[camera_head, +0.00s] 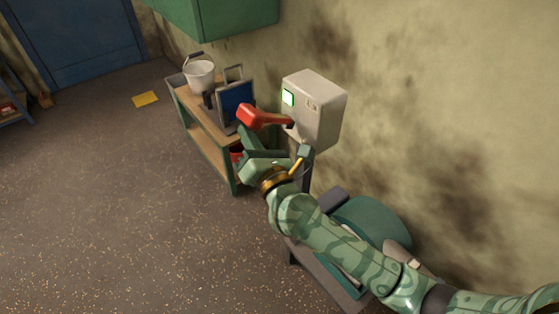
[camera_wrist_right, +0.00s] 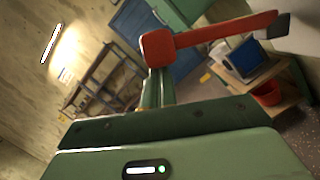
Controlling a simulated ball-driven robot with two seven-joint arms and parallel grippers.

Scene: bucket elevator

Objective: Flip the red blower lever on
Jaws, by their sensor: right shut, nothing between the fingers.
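The red blower lever (camera_head: 262,117) sticks out to the left from a light grey box (camera_head: 318,110) on the wall in the head view. A green-lit square shows on the face of the box. The lever also shows in the right wrist view (camera_wrist_right: 205,40), its thick red end just beyond my fingers. My right gripper (camera_head: 250,143) is shut and empty, close below the lever's thick end. In the right wrist view my right gripper (camera_wrist_right: 155,88) lies right under that end; I cannot tell whether they touch. My left gripper is not in view.
A wooden-topped green bench (camera_head: 205,125) with a white bucket (camera_head: 199,74) and a blue-screened device (camera_head: 236,102) stands behind the lever. A teal round machine (camera_head: 372,220) sits below my right arm. The floor at left is open, with a yellow patch (camera_head: 145,99).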

